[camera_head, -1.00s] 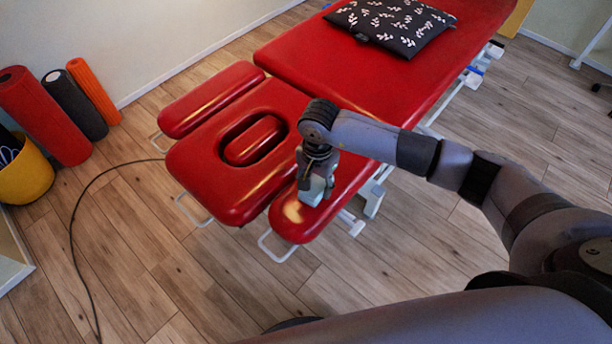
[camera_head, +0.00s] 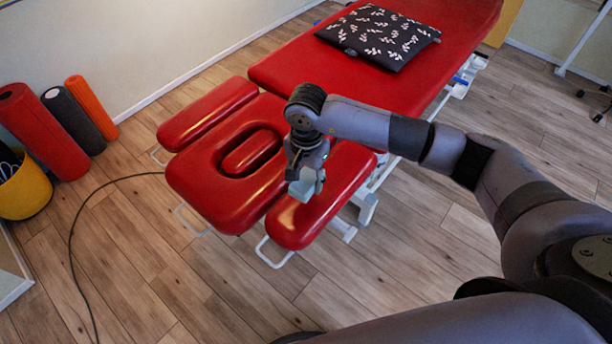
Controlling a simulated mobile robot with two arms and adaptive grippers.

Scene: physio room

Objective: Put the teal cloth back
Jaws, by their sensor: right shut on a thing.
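The teal cloth (camera_head: 304,188) is a small pale teal piece at the tips of my right gripper (camera_head: 307,176). The right gripper is shut on it and points down over the front armrest pad (camera_head: 318,205) of the red treatment table (camera_head: 340,72). The fingers hide part of the cloth. I cannot tell whether the cloth touches the pad. My left gripper is not in view.
A dark patterned pillow (camera_head: 378,38) lies on the table's far part. A yellow bin (camera_head: 24,190) and foam rollers (camera_head: 40,130) stand by the wall at left. A black cable (camera_head: 75,235) runs across the wooden floor.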

